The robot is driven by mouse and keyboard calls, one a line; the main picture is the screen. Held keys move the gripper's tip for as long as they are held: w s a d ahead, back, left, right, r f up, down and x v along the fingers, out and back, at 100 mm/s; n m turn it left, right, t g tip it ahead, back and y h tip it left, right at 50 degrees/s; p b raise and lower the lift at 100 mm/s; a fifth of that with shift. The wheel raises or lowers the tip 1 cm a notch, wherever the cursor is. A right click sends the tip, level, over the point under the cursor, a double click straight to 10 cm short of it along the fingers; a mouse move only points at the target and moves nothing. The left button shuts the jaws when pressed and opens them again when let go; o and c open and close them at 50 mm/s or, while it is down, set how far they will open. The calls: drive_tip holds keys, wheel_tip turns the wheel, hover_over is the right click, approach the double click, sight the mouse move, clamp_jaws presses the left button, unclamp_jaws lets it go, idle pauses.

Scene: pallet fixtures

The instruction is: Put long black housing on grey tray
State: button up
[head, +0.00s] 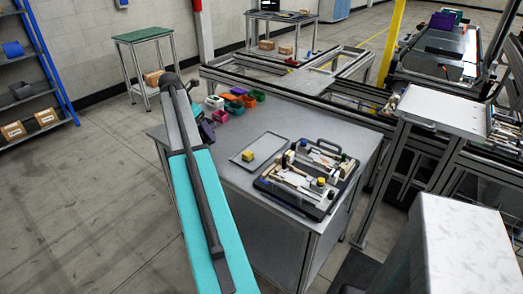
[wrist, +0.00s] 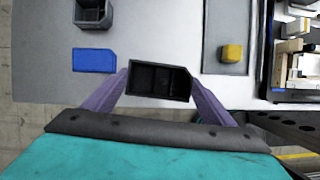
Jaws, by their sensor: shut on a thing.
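The black housing (wrist: 158,82) is a dark, open-topped box shape in the wrist view. My gripper (wrist: 157,78) has purple fingers on its left and right ends and is shut on it. In the head view my gripper (head: 207,129) is over the left part of the grey table, mostly behind my arm; the housing is hard to make out there. The grey tray (head: 269,146) lies flat on the table, right of my gripper. It also shows in the wrist view (wrist: 224,22), right of and apart from the housing. A yellow block (head: 248,156) sits on the tray.
A blue bin (wrist: 94,60) and a dark grey bin (wrist: 93,12) are left of the housing. Several coloured bins (head: 234,107) line the table's far left edge. A pallet fixture (head: 313,205) with several parts stands right of the tray. Bare table separates bins and tray.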

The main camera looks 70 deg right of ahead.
drive_tip(key=s+d+r+n, duration=0.1)
drive_tip(key=s+d+r, duration=0.2)
drive_tip(key=s+d, duration=1.6)
drive_tip(key=s, duration=0.4)
drive_tip(key=p, duration=0.2)
approach(274, 139)
drive_tip(key=shift+s+d+r, duration=0.1)
drive_tip(key=shift+s+d, duration=0.4)
drive_tip(key=shift+d, duration=0.2)
drive_tip(key=shift+f+p, duration=0.4)
drive_tip(key=shift+f, duration=1.5)
drive_tip(key=shift+f, duration=0.1)
